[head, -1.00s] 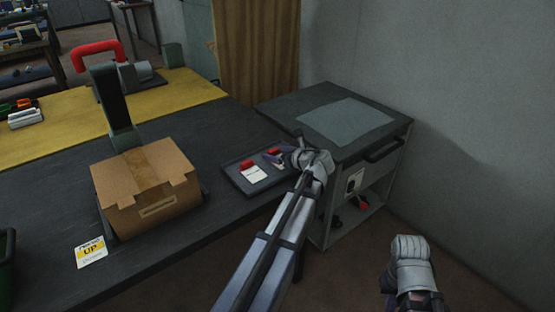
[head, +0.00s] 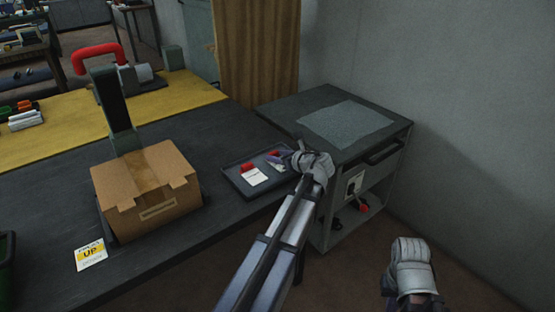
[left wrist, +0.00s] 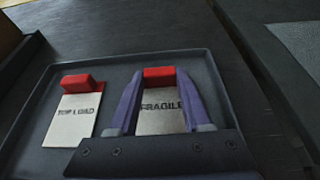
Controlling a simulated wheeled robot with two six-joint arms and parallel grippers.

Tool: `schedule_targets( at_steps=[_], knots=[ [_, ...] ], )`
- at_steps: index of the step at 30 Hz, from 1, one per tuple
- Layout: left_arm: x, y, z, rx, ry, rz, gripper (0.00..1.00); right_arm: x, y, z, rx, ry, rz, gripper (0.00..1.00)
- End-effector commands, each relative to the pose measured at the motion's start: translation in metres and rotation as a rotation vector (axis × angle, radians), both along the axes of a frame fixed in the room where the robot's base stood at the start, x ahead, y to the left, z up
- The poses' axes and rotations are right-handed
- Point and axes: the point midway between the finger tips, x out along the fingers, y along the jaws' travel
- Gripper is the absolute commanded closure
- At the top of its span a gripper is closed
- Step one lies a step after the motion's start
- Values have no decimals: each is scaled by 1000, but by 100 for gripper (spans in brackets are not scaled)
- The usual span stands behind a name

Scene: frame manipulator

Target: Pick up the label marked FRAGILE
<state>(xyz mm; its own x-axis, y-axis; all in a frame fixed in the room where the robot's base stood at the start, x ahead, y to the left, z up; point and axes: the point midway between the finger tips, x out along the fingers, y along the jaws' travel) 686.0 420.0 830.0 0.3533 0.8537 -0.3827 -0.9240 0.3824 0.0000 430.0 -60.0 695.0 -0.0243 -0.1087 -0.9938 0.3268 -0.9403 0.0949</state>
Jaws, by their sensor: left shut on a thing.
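The FRAGILE label (left wrist: 163,112) is a white card with a red tab at its far end. In the left wrist view it lies between the two purple fingers of my left gripper (left wrist: 170,108), which is shut on it. The label is still at the dark tray (left wrist: 200,58); I cannot tell whether it touches the tray floor. In the head view my left gripper (head: 280,160) is over the tray's right side and mostly covers the label. A second label, TOP LOAD (left wrist: 72,115), also with a red tab, lies to the left in the tray. My right gripper's fingers are not visible.
A cardboard box (head: 147,190) stands left of the tray on the dark bench. A yellow THIS WAY UP-style label (head: 90,254) lies at the bench front. A grey cabinet (head: 285,107) stands to the right. The bench between box and tray is clear.

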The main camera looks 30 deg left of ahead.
Motion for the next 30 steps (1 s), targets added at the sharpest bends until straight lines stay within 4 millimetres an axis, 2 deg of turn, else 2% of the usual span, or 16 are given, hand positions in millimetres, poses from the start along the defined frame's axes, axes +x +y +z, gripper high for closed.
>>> schedule_targets(
  at_steps=[5,11,24,30],
  knots=[
    [0,0,4,0,0,0,100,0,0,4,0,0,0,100],
    [0,0,20,0,0,0,100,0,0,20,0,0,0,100],
    [0,0,86,0,0,0,100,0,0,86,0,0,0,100],
    [0,0,101,0,0,0,100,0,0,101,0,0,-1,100]
  ],
)
